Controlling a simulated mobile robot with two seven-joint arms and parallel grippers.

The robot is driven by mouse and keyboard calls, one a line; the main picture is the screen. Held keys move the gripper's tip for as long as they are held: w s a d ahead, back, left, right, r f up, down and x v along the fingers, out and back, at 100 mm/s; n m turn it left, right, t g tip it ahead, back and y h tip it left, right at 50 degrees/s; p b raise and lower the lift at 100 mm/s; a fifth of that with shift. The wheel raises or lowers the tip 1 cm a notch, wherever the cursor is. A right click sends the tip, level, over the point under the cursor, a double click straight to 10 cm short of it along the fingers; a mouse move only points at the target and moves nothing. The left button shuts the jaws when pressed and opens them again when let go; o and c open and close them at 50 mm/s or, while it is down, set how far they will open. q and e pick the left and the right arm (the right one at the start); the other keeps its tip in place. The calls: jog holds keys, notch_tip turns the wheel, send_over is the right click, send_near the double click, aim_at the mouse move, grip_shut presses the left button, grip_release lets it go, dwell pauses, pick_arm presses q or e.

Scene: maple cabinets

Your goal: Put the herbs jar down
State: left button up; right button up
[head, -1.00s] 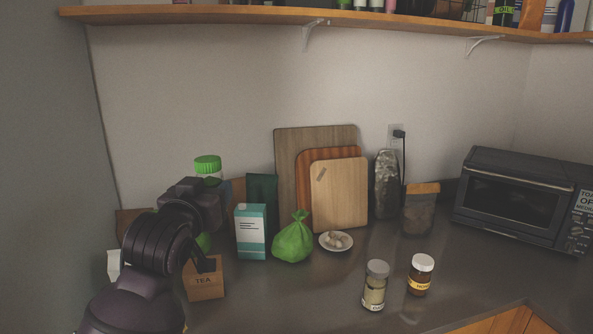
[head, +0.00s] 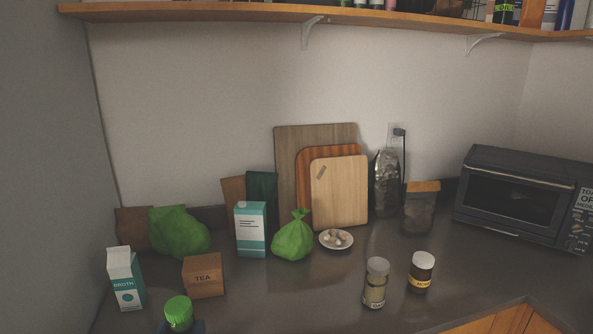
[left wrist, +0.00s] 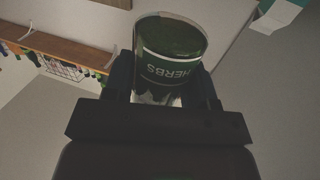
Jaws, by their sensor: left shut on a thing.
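The herbs jar, with a bright green lid (head: 178,308), is at the bottom edge of the head view, in front of the tea box. Only its top shows there; its lower part is cut off. In the left wrist view the herbs jar (left wrist: 170,52) has a dark green label reading HERBS upside down. My left gripper (left wrist: 165,88) is shut on the jar, with a finger on each side. In the head view only small dark parts of this gripper (head: 182,327) show beside the jar. My right gripper is not in view.
On the grey counter (head: 300,300) stand a tea box (head: 204,277), a broth carton (head: 125,280), green bags, a teal carton (head: 250,230), a garlic plate (head: 336,240), a glass jar (head: 375,285) and a honey jar (head: 421,272). The counter between tea box and glass jar is clear.

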pick_arm(q)
jog(key=shift+s+a+f, duration=0.15)
jog(key=shift+s+f, duration=0.2)
jog(key=shift+f, duration=0.15)
jog(key=shift+r, duration=0.1)
